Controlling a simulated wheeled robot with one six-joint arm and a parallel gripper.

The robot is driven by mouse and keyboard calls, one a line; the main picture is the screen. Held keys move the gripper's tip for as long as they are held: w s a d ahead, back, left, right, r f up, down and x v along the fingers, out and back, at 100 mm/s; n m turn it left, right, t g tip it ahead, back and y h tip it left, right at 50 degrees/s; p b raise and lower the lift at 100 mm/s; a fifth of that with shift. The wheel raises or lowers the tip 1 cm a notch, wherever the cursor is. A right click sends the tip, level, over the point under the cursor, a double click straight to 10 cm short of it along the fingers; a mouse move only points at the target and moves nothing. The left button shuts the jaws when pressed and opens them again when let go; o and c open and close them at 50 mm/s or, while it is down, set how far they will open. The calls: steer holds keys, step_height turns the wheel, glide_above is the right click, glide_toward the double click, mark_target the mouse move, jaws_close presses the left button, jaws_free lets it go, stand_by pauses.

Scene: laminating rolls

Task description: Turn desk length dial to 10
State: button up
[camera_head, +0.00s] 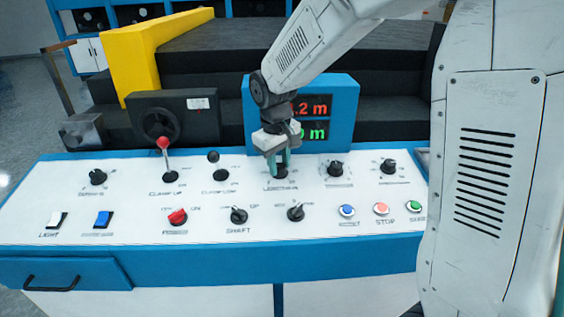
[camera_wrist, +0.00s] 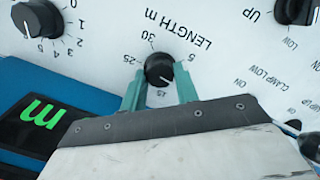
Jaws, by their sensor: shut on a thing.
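The desk length dial (camera_wrist: 159,69) is a round black knob on the white panel, with "LENGTH m" printed beside it. In the wrist view, the teal fingers of my gripper (camera_wrist: 159,86) are on either side of the dial and closed on it. A short pale mark shows on the knob, but I cannot tell exactly which number it points to. Numbers such as 30, 25 and 5 are around it; some are partly hidden by the fingers. In the head view, my gripper (camera_head: 279,166) points down over the dial, which it largely hides.
A blue display box (camera_head: 345,110) stands behind the dial with red and green readings, partly hidden by my arm. A red-knobbed lever (camera_head: 163,144) and a grey-knobbed lever (camera_head: 214,157) stand left. Other black dials (camera_head: 335,169) are to the right. Switches and buttons line the front.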

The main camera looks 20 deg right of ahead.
mark_target(278, 169)
steer(key=o, duration=1)
steer(key=shift+a+r, duration=0.1)
steer(key=shift+r, duration=0.1)
steer(key=r, duration=0.7)
steer(key=shift+s+a+r, duration=0.2)
steer(key=shift+s+a, duration=0.1)
